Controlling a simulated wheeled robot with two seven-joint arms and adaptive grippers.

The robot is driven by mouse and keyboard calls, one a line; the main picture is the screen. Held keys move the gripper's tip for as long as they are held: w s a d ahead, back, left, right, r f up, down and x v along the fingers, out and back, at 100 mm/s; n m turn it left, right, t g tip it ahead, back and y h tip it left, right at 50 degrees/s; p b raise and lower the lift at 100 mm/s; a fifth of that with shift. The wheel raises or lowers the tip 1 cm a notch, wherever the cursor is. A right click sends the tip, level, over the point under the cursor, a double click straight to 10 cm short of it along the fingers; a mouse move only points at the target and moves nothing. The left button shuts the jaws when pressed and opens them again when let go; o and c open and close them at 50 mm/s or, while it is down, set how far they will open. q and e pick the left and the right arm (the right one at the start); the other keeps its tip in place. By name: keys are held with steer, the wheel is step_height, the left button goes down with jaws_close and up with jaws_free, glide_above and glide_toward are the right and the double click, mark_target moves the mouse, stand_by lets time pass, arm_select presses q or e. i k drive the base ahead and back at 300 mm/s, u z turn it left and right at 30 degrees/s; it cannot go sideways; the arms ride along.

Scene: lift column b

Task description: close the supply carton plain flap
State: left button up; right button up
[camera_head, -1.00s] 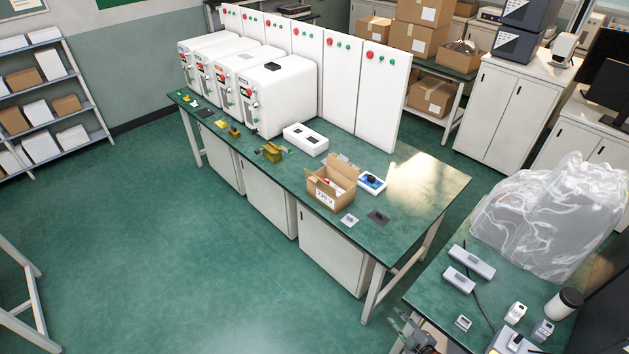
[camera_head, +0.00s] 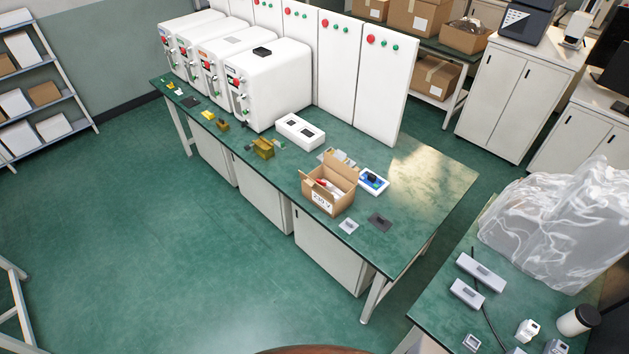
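The supply carton (camera_head: 345,198) is a small brown box near the front edge of the green workbench. Its top is open, with flaps standing up or splayed outward, and light and red items show inside. A white label with dark print is on its front face. Which flap is the plain one cannot be told at this size. Neither of my grippers is in view.
The green workbench (camera_head: 425,205) also holds a blue-and-white device (camera_head: 373,181), flat plates (camera_head: 380,222), a white box (camera_head: 300,131) and white machines (camera_head: 271,82). A second table (camera_head: 436,303) with a plastic-covered bulk stands at right. The floor (camera_head: 180,260) at front left is clear.

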mark_target(309, 181)
steer(key=u, duration=0.1)
steer(key=i, duration=0.8)
steer(key=z, duration=1.55)
